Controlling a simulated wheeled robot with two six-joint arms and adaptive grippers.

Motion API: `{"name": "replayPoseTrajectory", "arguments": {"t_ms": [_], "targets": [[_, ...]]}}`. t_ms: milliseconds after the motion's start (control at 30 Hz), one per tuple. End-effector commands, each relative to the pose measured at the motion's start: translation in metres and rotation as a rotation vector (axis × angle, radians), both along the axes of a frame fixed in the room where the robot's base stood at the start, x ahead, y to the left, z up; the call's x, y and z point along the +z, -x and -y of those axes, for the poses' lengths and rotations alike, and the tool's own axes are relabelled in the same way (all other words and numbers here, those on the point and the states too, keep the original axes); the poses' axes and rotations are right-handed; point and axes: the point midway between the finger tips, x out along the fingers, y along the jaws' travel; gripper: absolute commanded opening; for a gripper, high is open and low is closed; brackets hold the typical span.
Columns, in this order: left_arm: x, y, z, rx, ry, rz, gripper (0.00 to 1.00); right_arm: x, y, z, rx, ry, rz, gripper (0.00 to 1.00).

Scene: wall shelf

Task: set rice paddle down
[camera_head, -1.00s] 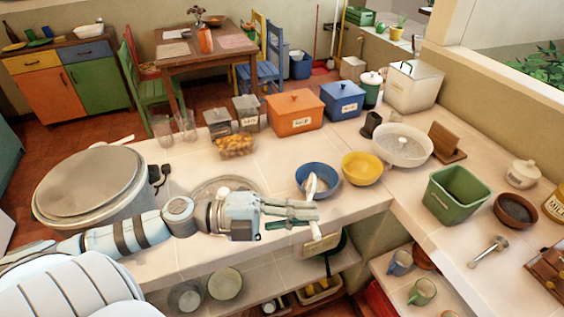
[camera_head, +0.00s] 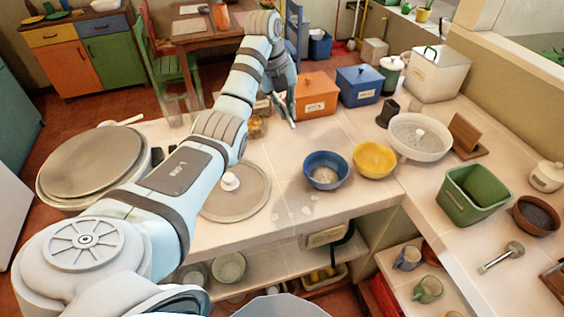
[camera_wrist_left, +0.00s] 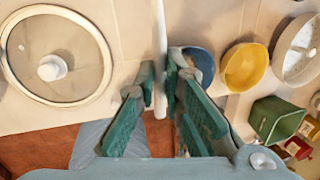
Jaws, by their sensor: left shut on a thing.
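The rice paddle (camera_wrist_left: 160,55) shows in the left wrist view as a narrow white strip running up from between the fingers to the top edge. My left gripper (camera_wrist_left: 160,82) is shut on it, above the counter. In the head view my left gripper (camera_head: 287,108) is at the far side of the counter, just left of the orange box, and partly hidden by its own arm. I cannot make out the paddle there. The wrist view does not show whether the paddle touches anything. My right gripper is not in view.
A lid with a white knob (camera_head: 247,200) lies on the counter, right of a large round pot (camera_head: 90,172). A blue bowl (camera_head: 325,186) and yellow bowl (camera_head: 374,172) stand to the right. The orange box (camera_head: 316,96) is close to the gripper. Bare counter (camera_head: 290,150) lies in front.

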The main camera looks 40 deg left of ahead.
Motion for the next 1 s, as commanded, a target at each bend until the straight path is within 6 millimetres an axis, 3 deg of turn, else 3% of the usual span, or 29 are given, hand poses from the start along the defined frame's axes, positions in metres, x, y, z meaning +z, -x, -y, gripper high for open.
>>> {"name": "replayPoseTrajectory", "arguments": {"t_ms": [67, 233, 300, 433, 733, 833, 1000], "targets": [[-0.009, 0.003, -0.002, 0.022, -0.014, -0.011, 0.0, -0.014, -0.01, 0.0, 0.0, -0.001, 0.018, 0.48], [-0.075, 0.004, -0.002, 0.025, -0.016, -0.013, 0.0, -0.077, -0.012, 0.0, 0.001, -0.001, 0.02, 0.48], [-0.092, 0.005, -0.002, 0.023, -0.016, -0.021, 0.0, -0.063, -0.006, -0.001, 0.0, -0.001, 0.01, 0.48], [-0.131, 0.004, -0.001, 0.023, -0.016, -0.016, 0.0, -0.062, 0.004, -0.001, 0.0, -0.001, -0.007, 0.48], [-0.184, 0.005, -0.002, 0.025, -0.015, -0.013, 0.0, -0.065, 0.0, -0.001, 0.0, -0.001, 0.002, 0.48], [-0.195, 0.004, -0.002, 0.024, -0.016, -0.011, 0.0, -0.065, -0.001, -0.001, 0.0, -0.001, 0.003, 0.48], [-0.195, 0.004, -0.002, 0.024, -0.016, -0.01, 0.0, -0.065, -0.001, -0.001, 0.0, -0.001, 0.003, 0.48]]}}
